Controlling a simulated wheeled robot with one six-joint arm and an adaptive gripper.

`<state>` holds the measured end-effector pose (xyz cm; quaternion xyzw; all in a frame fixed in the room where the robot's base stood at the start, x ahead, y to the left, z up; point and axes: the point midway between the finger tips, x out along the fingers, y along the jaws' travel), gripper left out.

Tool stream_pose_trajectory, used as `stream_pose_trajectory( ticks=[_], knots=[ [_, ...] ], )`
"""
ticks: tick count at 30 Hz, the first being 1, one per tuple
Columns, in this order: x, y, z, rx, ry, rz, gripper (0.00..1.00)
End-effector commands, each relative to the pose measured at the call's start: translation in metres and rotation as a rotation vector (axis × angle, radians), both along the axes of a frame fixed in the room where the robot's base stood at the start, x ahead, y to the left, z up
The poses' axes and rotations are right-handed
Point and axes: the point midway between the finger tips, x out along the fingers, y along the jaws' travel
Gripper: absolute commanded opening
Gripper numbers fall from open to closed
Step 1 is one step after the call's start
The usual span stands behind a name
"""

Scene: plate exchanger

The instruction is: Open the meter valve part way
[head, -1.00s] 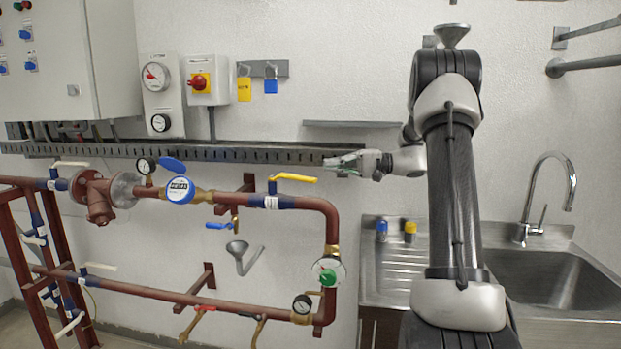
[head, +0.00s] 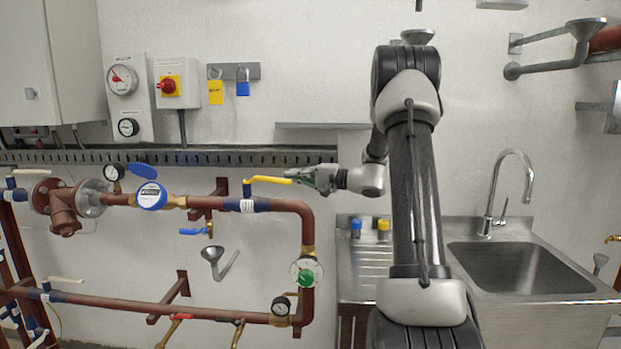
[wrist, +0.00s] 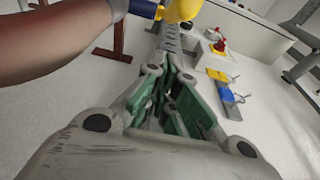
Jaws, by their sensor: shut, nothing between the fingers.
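The meter valve has a yellow lever (head: 268,180) on a blue body (head: 247,203) and sits on the upper red pipe, right of the blue water meter (head: 151,195). The lever points right, roughly along the pipe. My gripper (head: 290,177) is shut and empty at the lever's right tip in the head view. I cannot tell whether they touch. In the wrist view the yellow lever (wrist: 183,10) is cut off at the top edge, beyond the green-padded fingers (wrist: 172,88). Its blue body (wrist: 145,9) shows beside it.
The red pipe (head: 306,225) bends down right of the valve to a green knob (head: 305,276). A slotted cable tray (head: 200,157) runs along the wall behind. A small blue-handled tap (head: 193,231) hangs below. A steel sink (head: 515,270) stands at right.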

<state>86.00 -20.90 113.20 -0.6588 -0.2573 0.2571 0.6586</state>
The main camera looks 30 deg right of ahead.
Motion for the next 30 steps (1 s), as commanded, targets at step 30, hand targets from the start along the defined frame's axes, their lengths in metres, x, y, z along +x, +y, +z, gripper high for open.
stream_pose_trajectory(
  ticks=[30],
  knots=[
    [-0.021, 0.033, 0.000, 0.001, 0.001, -0.006, 0.00]
  ],
)
